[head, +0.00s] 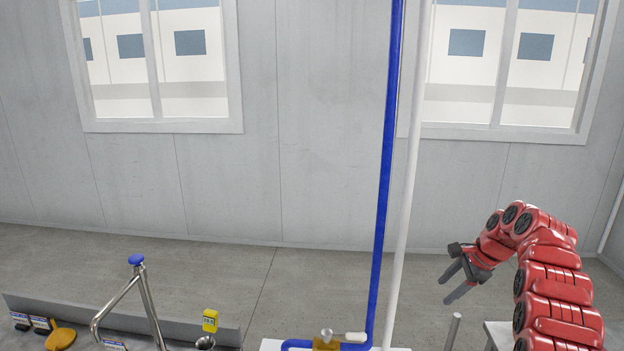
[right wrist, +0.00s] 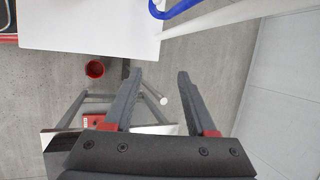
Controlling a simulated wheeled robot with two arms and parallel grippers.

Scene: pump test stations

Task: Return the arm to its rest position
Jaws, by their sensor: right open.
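My right arm, red and jointed, rises at the right of the head view and bends over to the left. Its dark gripper (head: 452,284) hangs in the air, fingers pointing down and left. In the right wrist view the two fingers of the gripper (right wrist: 158,85) are apart with nothing held between them. Below them are the floor and the top of a grey post (right wrist: 153,92). My left gripper is in neither view.
A blue pipe (head: 385,150) and a white pipe (head: 408,180) stand left of my right gripper. A grey post (head: 453,330) rises below it. At lower left are a metal tube frame (head: 125,295) and a yellow device (head: 210,320). The wrist view shows a white tabletop (right wrist: 90,25) and a red cup (right wrist: 95,69).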

